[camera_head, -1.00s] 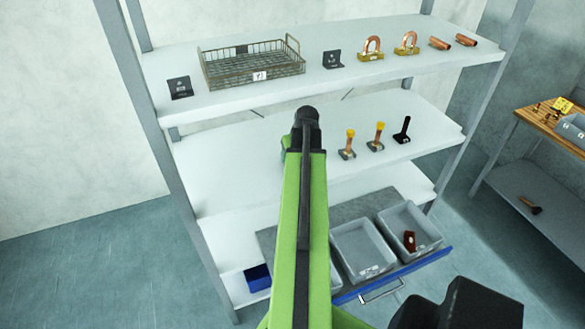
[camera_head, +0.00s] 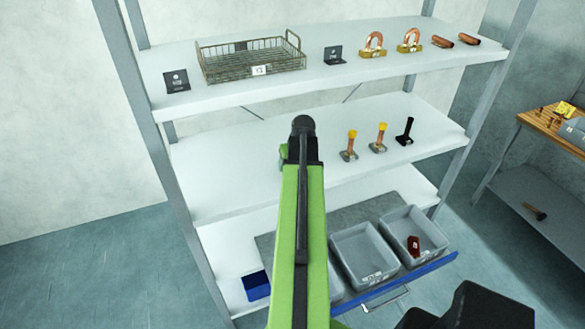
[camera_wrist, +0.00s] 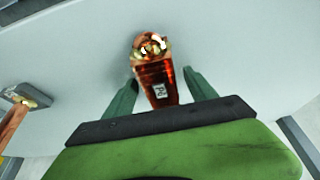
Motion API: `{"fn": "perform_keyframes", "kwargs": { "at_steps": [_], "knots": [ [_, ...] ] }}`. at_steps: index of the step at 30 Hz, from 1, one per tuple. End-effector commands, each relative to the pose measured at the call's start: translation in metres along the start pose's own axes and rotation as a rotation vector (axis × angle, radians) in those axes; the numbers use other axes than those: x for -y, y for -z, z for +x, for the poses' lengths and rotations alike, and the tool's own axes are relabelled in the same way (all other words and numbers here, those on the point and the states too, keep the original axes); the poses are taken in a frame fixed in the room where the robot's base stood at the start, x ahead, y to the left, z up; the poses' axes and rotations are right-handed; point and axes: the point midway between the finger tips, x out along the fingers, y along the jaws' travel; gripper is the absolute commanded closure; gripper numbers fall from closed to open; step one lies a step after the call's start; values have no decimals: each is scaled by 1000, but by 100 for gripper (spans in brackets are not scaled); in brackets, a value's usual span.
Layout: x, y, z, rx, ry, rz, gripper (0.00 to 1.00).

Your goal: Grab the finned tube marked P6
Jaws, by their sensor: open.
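The finned tube (camera_wrist: 157,75) is a copper-red piece with a white label that looks like P6, though the print is blurred. In the wrist view it stands on a white shelf, with brassy bits at its far end. My gripper (camera_wrist: 160,80) is open, with one green finger on each side of the tube's near part. I cannot tell whether either finger touches it. In the head view my arm hides the tube and the fingers, and its dark end shows over the middle shelf.
On the middle shelf (camera_head: 225,170), two yellow-topped copper posts (camera_head: 380,138) and a black post (camera_head: 405,131) stand right of my arm. A wire basket (camera_head: 250,65) is on the top shelf. Grey bins (camera_head: 362,252) are below. The middle shelf's left part is clear.

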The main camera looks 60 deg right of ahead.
Motion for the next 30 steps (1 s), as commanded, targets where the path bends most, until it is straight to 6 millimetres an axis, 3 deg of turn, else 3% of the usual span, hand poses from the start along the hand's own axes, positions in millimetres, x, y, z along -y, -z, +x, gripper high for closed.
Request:
{"fn": "perform_keyframes", "kwargs": {
  "at_steps": [13, 28, 30],
  "knots": [
    [-1, -2, 3, 0, 0, 1, 35],
    [-1, -2, 3, 0, -1, 2, 100],
    [-1, -2, 3, 0, -1, 2, 100]
  ]
}}
